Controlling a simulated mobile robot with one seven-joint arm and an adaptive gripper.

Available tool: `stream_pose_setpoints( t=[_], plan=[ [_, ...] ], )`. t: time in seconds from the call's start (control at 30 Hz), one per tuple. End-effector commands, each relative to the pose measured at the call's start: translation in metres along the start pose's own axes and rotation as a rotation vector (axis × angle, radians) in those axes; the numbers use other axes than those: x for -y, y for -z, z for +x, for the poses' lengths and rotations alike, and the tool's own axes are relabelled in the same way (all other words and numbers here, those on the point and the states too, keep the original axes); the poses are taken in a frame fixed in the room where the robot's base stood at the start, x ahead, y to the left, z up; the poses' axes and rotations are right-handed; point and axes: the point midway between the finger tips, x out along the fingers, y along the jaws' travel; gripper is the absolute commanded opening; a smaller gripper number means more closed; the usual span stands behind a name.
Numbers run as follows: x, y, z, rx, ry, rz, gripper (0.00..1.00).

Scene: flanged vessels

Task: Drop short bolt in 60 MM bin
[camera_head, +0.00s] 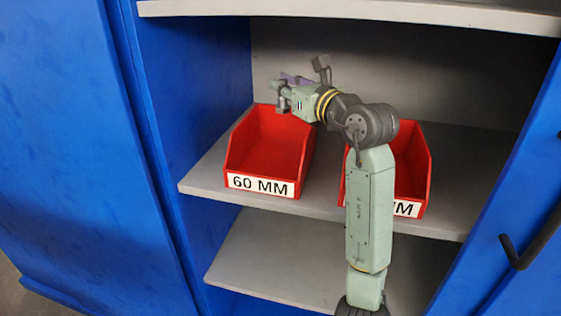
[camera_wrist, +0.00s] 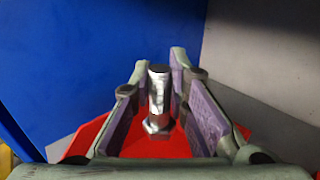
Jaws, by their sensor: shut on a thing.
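My gripper (camera_head: 284,88) is above the back part of the red 60 MM bin (camera_head: 262,184), which stands on the left of the cabinet shelf. In the wrist view, my gripper (camera_wrist: 162,90) is shut on a silver bolt (camera_wrist: 159,92) between its purple finger pads. The red bin (camera_wrist: 165,146) shows below the bolt in that view. The visible inside of the 60 MM bin looks empty.
A second red bin (camera_head: 415,165) stands to the right on the same grey shelf (camera_head: 322,198), its label partly hidden by my arm. Another shelf (camera_head: 360,10) is above. The blue cabinet wall (camera_head: 200,90) is close on the left. A dark door handle (camera_head: 530,240) is at right.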

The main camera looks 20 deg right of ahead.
Motion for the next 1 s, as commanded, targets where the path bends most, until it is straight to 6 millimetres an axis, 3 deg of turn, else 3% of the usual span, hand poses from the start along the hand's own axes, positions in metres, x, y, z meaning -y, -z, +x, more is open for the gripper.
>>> stream_pose_setpoints(
  t=[0.23, 0.27, 0.6, 1.0],
  plan=[
    [-0.0002, 0.0000, -0.0003, 0.002, 0.000, -0.001, 0.00],
    [-0.0002, 0.0000, -0.0003, 0.002, 0.000, -0.001, 0.17],
    [-0.0001, 0.0006, -0.0001, 0.001, 0.000, 0.000, 0.39],
    [0.0007, 0.0015, -0.0081, -0.001, 0.000, 0.001, 0.39]
  ],
)
